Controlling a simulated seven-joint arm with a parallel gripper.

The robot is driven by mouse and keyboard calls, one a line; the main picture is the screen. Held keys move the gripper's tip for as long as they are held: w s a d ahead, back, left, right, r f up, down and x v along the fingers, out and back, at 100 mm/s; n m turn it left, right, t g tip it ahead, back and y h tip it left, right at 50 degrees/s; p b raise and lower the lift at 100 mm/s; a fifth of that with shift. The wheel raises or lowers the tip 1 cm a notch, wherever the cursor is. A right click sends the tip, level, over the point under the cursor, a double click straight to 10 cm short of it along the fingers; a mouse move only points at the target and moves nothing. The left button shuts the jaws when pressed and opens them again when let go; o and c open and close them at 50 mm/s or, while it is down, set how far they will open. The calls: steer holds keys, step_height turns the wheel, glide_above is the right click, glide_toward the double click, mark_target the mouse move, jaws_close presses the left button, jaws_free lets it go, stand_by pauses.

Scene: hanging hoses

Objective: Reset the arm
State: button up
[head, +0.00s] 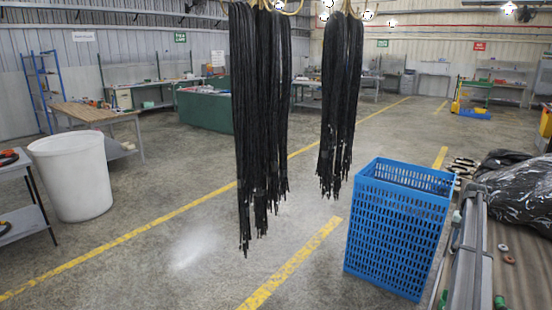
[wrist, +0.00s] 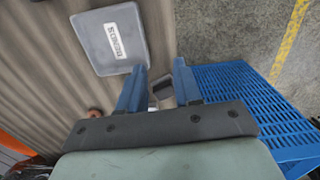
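My gripper (wrist: 158,90) shows in the wrist view with two blue fingers standing apart. It is open, with nothing held between the fingers. A small dark object shows in the gap, but I cannot tell what it is. My gripper is not seen in the head view. Two bundles of black hoses hang from hooks at the top of the head view: a larger left bundle (head: 262,110) and a smaller right bundle (head: 341,95). Their lower ends hang free above the floor.
A blue slatted crate (head: 398,230) stands right of the hoses; it also shows in the wrist view (wrist: 235,90). A grey labelled case (wrist: 110,40) lies near the fingers. A white bin (head: 72,175) stands left. Black plastic bags (head: 518,190) lie right. The middle floor is clear.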

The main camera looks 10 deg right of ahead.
steer(key=s+a+f+n+g, duration=0.1)
steer(key=s+a+f+n, duration=0.1)
steer(key=a+f, duration=1.95)
steer(key=s+a+f+n+g, duration=0.1)
steer(key=s+a+f, duration=0.25)
steer(key=a, duration=0.25)
steer(key=s+a+f+y, duration=0.1)
steer(key=s+a+f, duration=0.1)
steer(key=a+f, duration=0.35)
steer(key=s+a+f+n+g, duration=0.1)
steer(key=s+a+f, duration=0.2)
steer(key=a, duration=0.3)
steer(key=s+a+f+n+g, duration=0.1)
steer(key=s+a+f, duration=0.3)
steer(key=s+a, duration=0.4)
steer(key=s+a+f+n+g, duration=0.1)
steer(key=s+a+f, duration=0.2)
steer(key=s+a, duration=0.45)
steer(key=s+a+f+n, duration=0.1)
steer(key=s+a+f, duration=0.4)
steer(key=s, duration=0.6)
steer(key=s+a+r+n+g+h, duration=0.1)
steer(key=s+a, duration=0.4)
steer(key=s, duration=0.7)
steer(key=shift+s+r+n+g, duration=0.15)
steer(key=shift+s+n+g, duration=0.05)
steer(key=shift+n+g, duration=0.1)
